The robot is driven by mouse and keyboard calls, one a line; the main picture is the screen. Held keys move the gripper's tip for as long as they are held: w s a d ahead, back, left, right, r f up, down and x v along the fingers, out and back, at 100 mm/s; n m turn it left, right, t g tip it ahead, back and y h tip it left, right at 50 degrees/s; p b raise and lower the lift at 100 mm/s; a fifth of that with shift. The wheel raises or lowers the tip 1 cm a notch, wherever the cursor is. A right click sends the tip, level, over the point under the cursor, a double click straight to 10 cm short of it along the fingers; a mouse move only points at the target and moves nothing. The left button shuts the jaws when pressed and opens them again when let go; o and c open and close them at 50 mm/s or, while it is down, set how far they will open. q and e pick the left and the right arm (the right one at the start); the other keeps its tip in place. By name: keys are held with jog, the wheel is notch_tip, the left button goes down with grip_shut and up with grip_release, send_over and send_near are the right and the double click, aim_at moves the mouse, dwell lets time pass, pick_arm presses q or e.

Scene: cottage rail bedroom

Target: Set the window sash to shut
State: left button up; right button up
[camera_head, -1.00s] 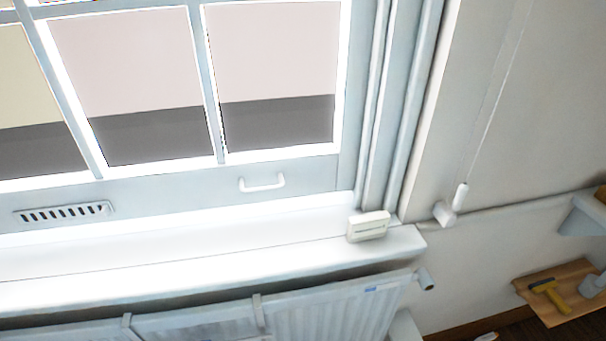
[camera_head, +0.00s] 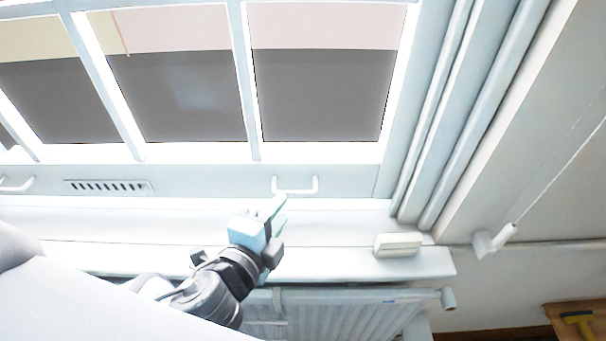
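The window sash (camera_head: 345,178) has a white frame with several panes, and its bottom rail lies just above the sill. A white pull handle (camera_head: 296,190) is on the right part of this rail; part of another handle (camera_head: 16,185) shows at the left edge. I cannot tell whether there is a gap under the rail. My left gripper (camera_head: 277,212) is over the sill, its fingertips just below the left end of the right-hand handle. Touch is not clear, and its finger opening is hard to read from this angle. My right gripper is not in view.
A small cream box (camera_head: 397,245) stands on the sill (camera_head: 345,262) to the right of my gripper. A radiator (camera_head: 340,315) is below the sill. A wooden shelf (camera_head: 562,312) holds a yellow-handled tool (camera_head: 580,322).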

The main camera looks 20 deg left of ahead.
aim_at(292, 194)
pick_arm(q)
jog(key=shift+x, duration=3.6)
jog(key=shift+c, duration=0.2)
grip_shut()
